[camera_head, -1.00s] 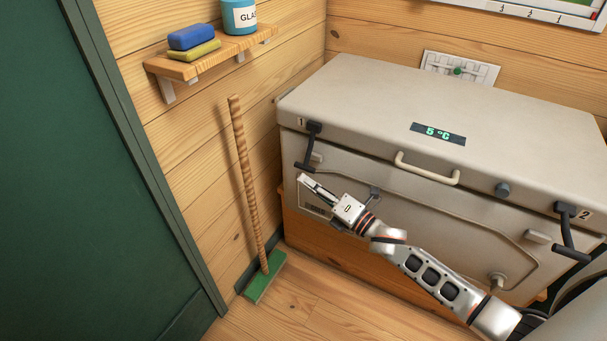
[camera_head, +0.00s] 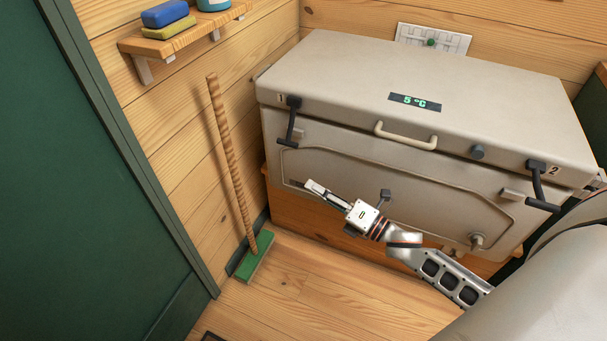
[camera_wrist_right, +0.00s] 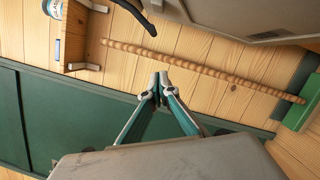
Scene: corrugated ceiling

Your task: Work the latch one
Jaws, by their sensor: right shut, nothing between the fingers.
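Latch one (camera_head: 289,122) is a black lever beside the "1" mark on the left front of a beige chest (camera_head: 420,165). It hangs down from the lid's edge, with its grip bar against or close to the front over the keeper. I cannot tell whether it is fastened. My right gripper (camera_head: 308,184) is below the latch, apart from it, shut and empty in front of the chest. In the right wrist view, the gripper (camera_wrist_right: 159,82) has its fingertips together, and a black lever (camera_wrist_right: 138,18) shows at the top. My left gripper is not in view.
A broom (camera_head: 234,165) leans left of the chest, below a shelf (camera_head: 185,35). The front floor is clear.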

